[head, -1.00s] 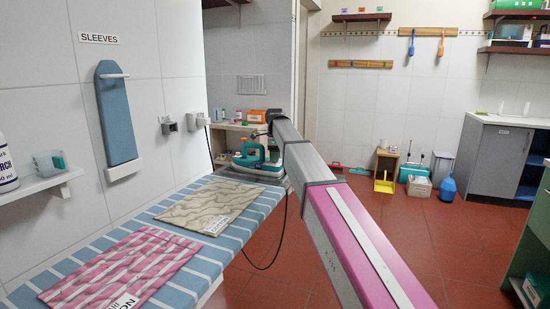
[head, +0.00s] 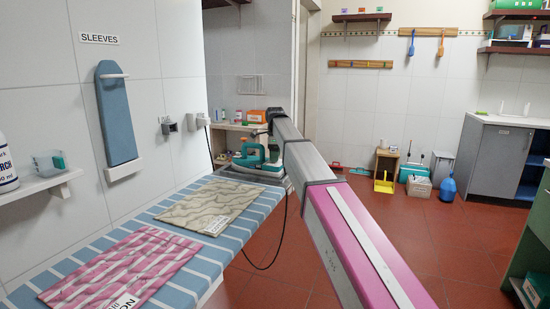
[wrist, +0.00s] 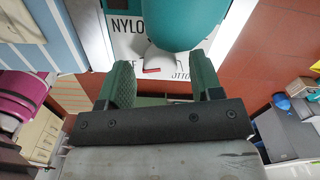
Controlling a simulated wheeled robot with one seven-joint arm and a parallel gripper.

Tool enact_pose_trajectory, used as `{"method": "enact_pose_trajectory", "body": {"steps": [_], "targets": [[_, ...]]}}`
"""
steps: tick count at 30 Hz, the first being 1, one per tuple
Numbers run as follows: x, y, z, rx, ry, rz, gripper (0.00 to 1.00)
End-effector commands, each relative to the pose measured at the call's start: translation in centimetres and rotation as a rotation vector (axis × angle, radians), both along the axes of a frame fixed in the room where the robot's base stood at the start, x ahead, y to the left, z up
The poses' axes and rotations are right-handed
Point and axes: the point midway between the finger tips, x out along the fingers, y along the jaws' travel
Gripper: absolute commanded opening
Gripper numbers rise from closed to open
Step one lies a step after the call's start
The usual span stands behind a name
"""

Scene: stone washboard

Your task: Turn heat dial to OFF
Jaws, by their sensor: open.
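The teal and white iron (head: 257,156) stands on the far end of the striped ironing board (head: 165,215). In the wrist view its rounded teal body (wrist: 182,22) fills the top middle. Below that body a white heat dial (wrist: 157,60) with a red mark is partly visible. A white label plate (wrist: 124,24) with black lettering, including "NYLO" and "OTTO", lies around it. My gripper (wrist: 162,82) is open, its two green padded fingers apart, just below the dial in the picture. Contact with the dial cannot be told. In the head view my arm mostly hides the gripper.
A tan patterned cloth (head: 210,207) and a pink patterned cloth (head: 118,270) lie on the board. A black cord (head: 277,245) hangs beside it. The tiled wall with a sleeve board (head: 117,115) is close on the left. Red floor (head: 430,250) is open to the right.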

Motion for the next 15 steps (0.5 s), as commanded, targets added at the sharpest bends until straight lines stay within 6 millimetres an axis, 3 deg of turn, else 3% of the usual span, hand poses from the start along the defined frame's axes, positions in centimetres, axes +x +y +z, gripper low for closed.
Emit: {"method": "enact_pose_trajectory", "body": {"steps": [15], "targets": [[0.1, 0.0, 8.6, 0.001, -0.001, 0.0, 0.59]]}}
